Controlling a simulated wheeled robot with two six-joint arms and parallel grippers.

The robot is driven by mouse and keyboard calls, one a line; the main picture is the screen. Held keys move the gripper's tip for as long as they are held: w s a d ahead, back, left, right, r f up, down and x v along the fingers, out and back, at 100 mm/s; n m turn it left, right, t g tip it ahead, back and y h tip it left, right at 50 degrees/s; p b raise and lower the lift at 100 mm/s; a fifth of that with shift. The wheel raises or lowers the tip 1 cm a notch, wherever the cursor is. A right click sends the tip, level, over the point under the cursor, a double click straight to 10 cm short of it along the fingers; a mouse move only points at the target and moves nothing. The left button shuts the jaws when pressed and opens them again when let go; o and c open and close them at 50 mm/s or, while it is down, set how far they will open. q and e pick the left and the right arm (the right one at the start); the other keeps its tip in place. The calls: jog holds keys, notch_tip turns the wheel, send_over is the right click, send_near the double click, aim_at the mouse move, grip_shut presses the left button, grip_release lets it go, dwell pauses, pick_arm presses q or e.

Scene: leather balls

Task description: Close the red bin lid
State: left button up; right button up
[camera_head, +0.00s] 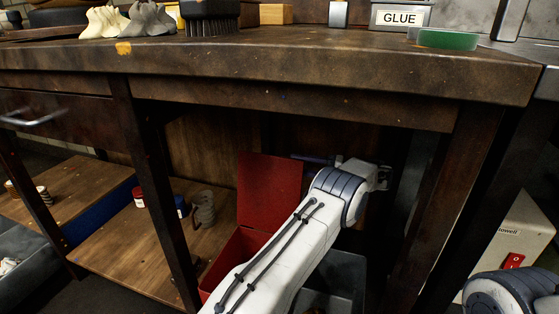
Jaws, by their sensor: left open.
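The red bin (227,262) stands under the workbench, partly hidden behind my left arm. Its red lid (268,190) is raised and stands nearly upright at the back of the bin. My left arm reaches in from the bottom under the bench top. My left gripper (312,158) is open and lies at the right of the lid's upper edge, pointing left. Its fingers show only as a thin dark shape, and I cannot tell whether they touch the lid. Part of my right arm shows at the bottom right, but its gripper is out of view.
A grey bin (345,270) stands right of the red bin. The bench top (300,62) overhangs the space, with a bench leg (157,190) at left and another (450,205) at right.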

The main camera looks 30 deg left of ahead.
aim_at(271, 159)
pick_arm(q)
jog(key=b+x, duration=0.4)
jog(key=x, duration=0.4)
jog(key=shift+w+f+b, duration=0.1)
jog(key=shift+f+b, duration=0.1)
jog(key=shift+b, duration=0.2)
jog(key=shift+a+r, duration=0.15)
jog(key=shift+a, duration=0.4)
grip_shut()
jog(key=shift+r, duration=0.15)
jog(key=shift+a, duration=0.2)
jog(key=shift+d, duration=0.25)
